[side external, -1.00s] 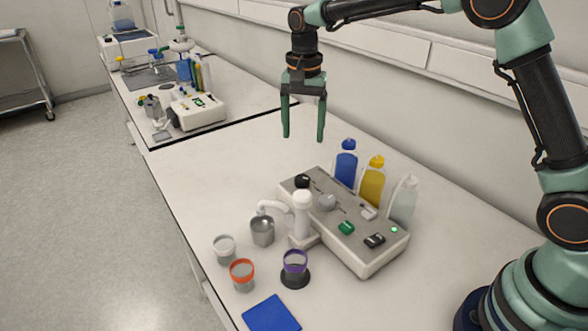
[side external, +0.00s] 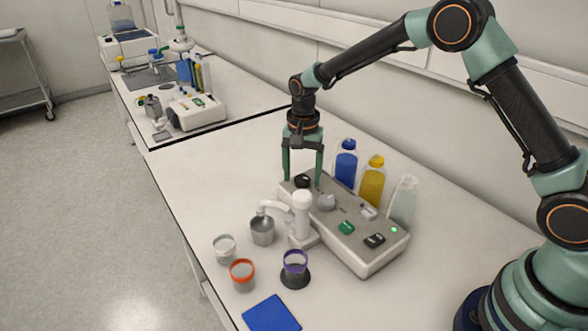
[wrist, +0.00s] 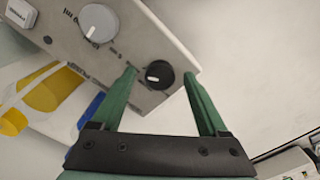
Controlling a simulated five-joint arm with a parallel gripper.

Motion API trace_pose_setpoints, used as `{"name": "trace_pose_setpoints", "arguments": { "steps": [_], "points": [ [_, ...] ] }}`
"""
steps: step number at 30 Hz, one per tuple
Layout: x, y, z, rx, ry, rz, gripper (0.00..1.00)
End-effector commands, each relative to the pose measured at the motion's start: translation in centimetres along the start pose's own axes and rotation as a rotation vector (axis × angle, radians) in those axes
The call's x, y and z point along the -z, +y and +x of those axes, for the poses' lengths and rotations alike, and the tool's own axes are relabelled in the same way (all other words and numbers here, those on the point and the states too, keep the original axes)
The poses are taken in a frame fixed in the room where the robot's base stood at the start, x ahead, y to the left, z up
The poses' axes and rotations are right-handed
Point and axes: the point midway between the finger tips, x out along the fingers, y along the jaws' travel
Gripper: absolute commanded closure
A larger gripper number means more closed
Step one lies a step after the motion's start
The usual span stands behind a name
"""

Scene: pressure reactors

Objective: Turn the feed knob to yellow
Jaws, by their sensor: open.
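The grey reactor box (side external: 350,245) stands on the bench with several controls on its top. A black knob (side external: 302,181) with a white pointer mark sits at its far left end; it also shows in the wrist view (wrist: 160,75). A larger grey knob (side external: 327,202) is beside it, with small lettering around it in the wrist view (wrist: 98,23). I cannot read which one is labelled feed. My gripper (side external: 302,176) is open, pointing down, with its fingers on either side of the black knob. Whether they touch it is unclear.
Blue (side external: 345,163), yellow (side external: 372,180) and clear (side external: 402,201) bottles stand close behind the box. A white spout (side external: 301,215), a grey cup (side external: 262,231) and several small cups are in front. A blue pad (side external: 272,314) lies near the bench edge. Bench left of the box is clear.

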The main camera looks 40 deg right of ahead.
Motion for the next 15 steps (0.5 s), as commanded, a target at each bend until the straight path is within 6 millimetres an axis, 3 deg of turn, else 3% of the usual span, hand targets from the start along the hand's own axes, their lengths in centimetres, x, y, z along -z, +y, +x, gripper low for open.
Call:
{"name": "trace_pose_setpoints", "arguments": {
  "steps": [5, 11, 12, 15],
  "points": [
    [0.00, 0.01, 0.01, 0.000, 0.000, 0.000, 0.23],
    [0.00, 0.01, -0.01, 0.000, 0.000, 0.000, 0.96],
    [-0.01, 0.01, -0.01, 0.000, 0.000, 0.000, 1.00],
    [0.00, 0.01, -0.02, 0.000, 0.000, -0.002, 1.00]
  ]
}}
